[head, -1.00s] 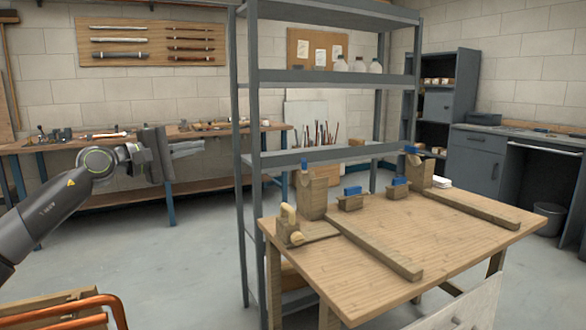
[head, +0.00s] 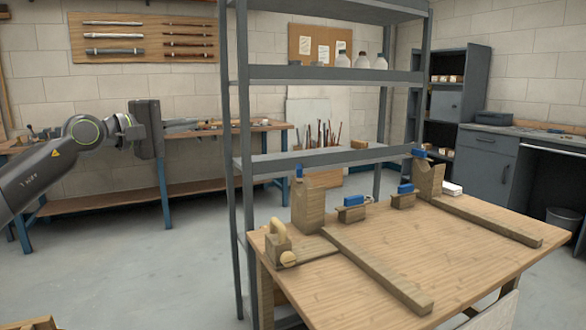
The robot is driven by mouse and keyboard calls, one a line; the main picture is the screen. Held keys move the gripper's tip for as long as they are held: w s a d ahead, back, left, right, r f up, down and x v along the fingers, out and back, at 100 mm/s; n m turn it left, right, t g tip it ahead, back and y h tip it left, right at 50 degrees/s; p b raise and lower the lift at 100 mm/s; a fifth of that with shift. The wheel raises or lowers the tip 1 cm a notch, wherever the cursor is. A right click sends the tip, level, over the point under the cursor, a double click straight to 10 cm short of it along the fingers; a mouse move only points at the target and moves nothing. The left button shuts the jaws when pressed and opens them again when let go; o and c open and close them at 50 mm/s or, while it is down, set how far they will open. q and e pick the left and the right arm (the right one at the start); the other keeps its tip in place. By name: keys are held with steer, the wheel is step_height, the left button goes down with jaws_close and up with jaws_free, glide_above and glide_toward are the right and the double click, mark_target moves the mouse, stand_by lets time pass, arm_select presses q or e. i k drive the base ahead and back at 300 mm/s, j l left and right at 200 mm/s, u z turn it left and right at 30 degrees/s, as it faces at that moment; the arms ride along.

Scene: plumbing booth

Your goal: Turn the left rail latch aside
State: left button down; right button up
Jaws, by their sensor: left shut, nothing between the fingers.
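Two wooden rails lie on the wooden table. The left rail (head: 375,270) runs from a tall wooden block (head: 308,211) toward the front. A small blue piece (head: 299,172), which looks like the left rail latch, stands upright on that block. The right rail (head: 487,220) has a similar block (head: 429,181) with a blue piece (head: 418,153) on top. My left gripper (head: 190,124) is shut and empty, in the air left of the shelf frame and well apart from the latch. My right gripper is not in view.
A grey metal shelf (head: 246,165) stands behind the table (head: 440,270), its posts between my left gripper and the rails. Two small blue-topped blocks (head: 352,212) (head: 403,200) sit between the rails. A wooden piece with a tan handle (head: 278,240) is at the left corner.

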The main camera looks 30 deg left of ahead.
mark_target(299, 178)
steer(key=i+j, duration=0.1)
steer(key=i, duration=0.45)
steer(key=i+j, duration=0.15)
steer(key=i, duration=0.35)
